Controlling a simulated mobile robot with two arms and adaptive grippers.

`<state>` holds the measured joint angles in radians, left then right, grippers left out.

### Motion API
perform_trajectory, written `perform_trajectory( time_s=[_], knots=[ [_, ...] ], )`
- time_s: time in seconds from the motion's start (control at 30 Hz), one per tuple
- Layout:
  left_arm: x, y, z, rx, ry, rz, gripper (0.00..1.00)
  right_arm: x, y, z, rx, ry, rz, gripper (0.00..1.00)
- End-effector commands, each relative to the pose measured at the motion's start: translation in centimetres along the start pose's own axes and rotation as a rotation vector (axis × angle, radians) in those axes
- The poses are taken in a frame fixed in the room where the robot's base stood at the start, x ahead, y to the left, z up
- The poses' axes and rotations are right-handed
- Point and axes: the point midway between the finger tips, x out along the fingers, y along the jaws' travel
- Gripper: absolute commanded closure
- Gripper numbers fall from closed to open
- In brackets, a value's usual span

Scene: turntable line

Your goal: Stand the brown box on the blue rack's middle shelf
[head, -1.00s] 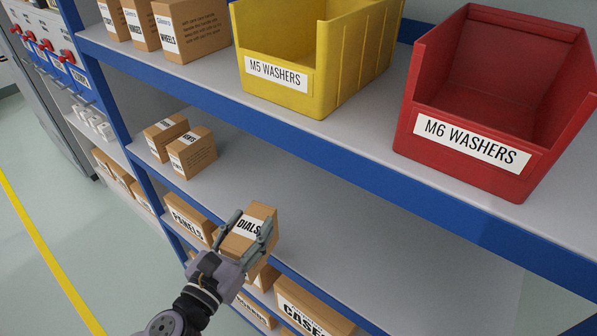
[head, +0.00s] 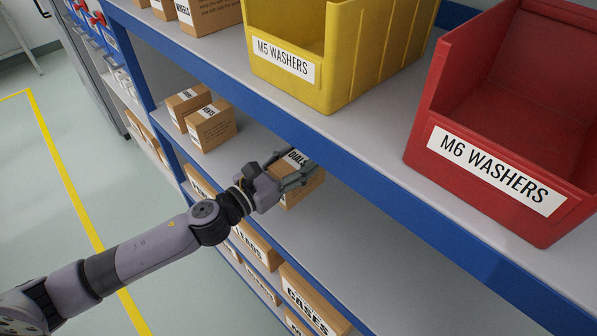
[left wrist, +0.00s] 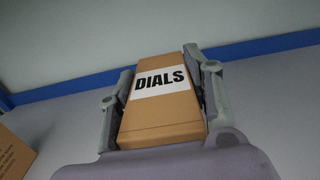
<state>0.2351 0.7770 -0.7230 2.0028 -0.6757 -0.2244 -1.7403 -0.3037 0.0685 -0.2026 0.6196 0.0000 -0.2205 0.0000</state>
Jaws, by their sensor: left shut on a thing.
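The brown box (head: 306,188) carries a white label reading DIALS. My left gripper (head: 298,176) is shut on it, and the box is over the middle shelf (head: 340,240) of the blue rack (head: 370,188), partly under the upper shelf's front edge. In the left wrist view the box (left wrist: 160,117) sits between the two fingers of the gripper (left wrist: 165,95), label facing the camera. Whether its underside touches the shelf is hidden. My right gripper is not in view.
Two brown boxes (head: 212,125) stand on the middle shelf to the left. A yellow bin (head: 345,70) and a red bin (head: 490,190) stand on the shelf above. Boxes labelled CASES (head: 308,305) and others fill the shelf below. The middle shelf is clear to the right.

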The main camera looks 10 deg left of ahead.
Motion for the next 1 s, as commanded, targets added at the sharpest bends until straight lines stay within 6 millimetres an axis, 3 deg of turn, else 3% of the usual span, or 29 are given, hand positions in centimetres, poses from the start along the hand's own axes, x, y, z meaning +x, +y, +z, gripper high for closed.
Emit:
perform_trajectory(
  time_s=[0.2, 0.63, 0.67, 0.93, 1.0],
  knots=[
    [0.0, -0.1, -3.3, -0.003, 0.0, 0.002, 0.93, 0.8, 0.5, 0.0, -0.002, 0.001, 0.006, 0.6],
    [0.0, 0.0, -4.0, 0.001, 0.0, 0.001, 0.93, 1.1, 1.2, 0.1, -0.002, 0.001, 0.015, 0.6],
    [0.0, 0.0, -3.9, 0.001, 0.002, 0.001, 0.52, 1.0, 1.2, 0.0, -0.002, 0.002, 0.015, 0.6],
    [0.0, 0.0, -3.9, 0.0, 0.002, 0.001, 0.34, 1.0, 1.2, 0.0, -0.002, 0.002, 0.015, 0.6],
    [0.0, 0.0, -3.9, 0.0, 0.002, 0.001, 0.34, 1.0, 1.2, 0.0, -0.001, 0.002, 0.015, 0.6]
  ],
)
